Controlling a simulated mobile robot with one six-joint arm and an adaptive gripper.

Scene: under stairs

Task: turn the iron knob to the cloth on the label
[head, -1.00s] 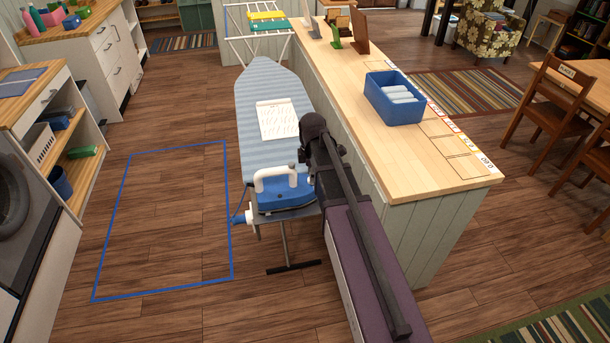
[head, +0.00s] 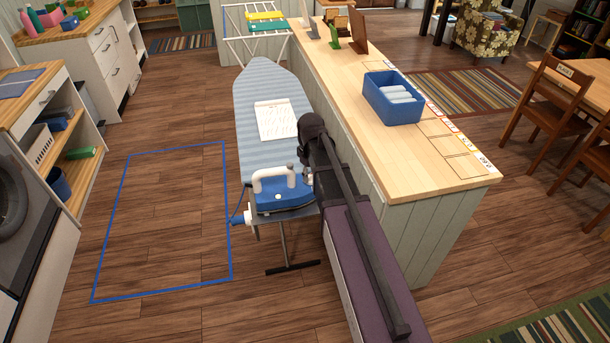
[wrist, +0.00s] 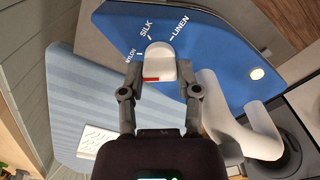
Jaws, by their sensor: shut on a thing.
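A blue iron (head: 284,199) with a white handle stands at the near end of the ironing board (head: 262,85). In the wrist view the iron's blue face (wrist: 118,25) carries the words SILK and LINEN, and one partly hidden that seems to end in LON. My gripper (wrist: 160,75) is shut on the white knob (wrist: 160,58), one finger on each side. A red mark shows on the knob's near side. The knob's round end lies near SILK. In the head view my wrist hides the knob. A white label sheet (head: 276,119) lies on the board, its writing too small to read.
A wooden counter (head: 440,170) runs along the board's right side, close to my arm, with a blue bin of rolled white cloths (head: 393,98). A blue outline (head: 228,215) marks clear floor on the left. A drying rack (head: 258,40) stands behind.

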